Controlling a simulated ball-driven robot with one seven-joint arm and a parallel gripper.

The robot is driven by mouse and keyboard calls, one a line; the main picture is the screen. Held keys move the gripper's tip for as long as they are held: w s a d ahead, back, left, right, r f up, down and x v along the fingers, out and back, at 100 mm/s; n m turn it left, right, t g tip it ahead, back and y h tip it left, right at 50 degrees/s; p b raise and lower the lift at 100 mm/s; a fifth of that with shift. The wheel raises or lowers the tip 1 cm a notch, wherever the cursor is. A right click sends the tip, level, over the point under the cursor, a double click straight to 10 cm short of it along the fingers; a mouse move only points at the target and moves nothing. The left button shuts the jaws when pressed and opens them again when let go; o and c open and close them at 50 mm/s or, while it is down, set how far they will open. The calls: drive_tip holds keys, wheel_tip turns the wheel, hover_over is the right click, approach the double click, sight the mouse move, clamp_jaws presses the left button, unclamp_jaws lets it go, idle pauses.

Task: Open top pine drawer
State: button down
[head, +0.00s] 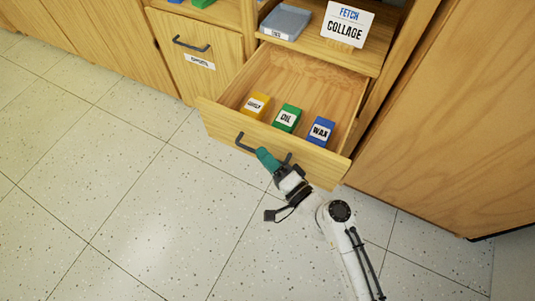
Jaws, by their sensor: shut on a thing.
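The top pine drawer (222,118) is pulled well out of the cabinet in the head view, and its inside shows. My gripper (266,158) is at the drawer's front. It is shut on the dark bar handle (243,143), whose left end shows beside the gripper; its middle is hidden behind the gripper. In the drawer lie a yellow box (256,106) with a hard-to-read label, a green box (287,118) labelled OIL and a blue box (321,131) labelled WAX.
A shut cabinet front (192,72) with a dark handle is at the left. A wood panel (450,130) stands at the right. The speckled floor (130,200) is clear.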

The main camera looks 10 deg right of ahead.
drive_tip(key=c, duration=1.2)
unclamp_jaws()
drive_tip(key=shift+o, duration=0.2)
drive_tip(key=v, duration=1)
drive_tip(key=shift+s+d+b, duration=0.2)
drive_tip(key=shift+s+b, duration=0.15)
drive_tip(key=shift+b, duration=0.1)
